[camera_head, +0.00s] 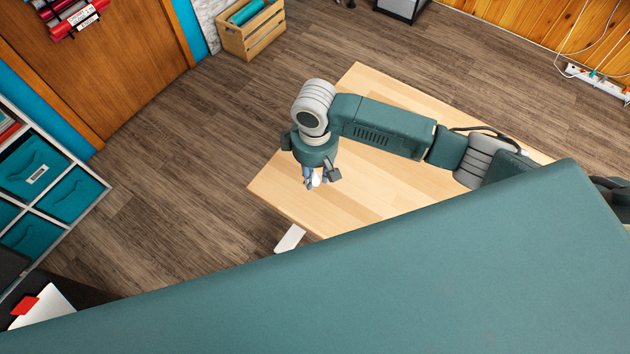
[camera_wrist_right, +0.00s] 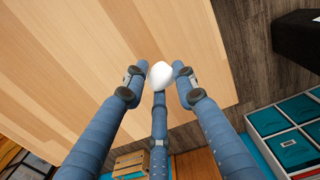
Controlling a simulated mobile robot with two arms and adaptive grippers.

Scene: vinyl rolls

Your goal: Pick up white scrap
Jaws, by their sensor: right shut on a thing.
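The white scrap (camera_wrist_right: 160,75) is a small, rounded white piece between the fingertips of my right gripper (camera_wrist_right: 160,82) in the right wrist view. The blue fingers close around it from the sides and from below. In the head view my right gripper (camera_head: 314,181) points down over the left part of the wooden table, and the scrap shows as a small white spot (camera_head: 316,181) at its fingertips. I cannot tell whether the scrap still touches the tabletop. My left gripper is not in view.
The light wooden table (camera_head: 275,185) is otherwise bare where it shows. A wooden crate with teal rolls (camera_head: 250,32) stands on the floor behind. A white shelf with teal bins (camera_head: 75,192) is at the left. A large teal part of my body covers the lower view.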

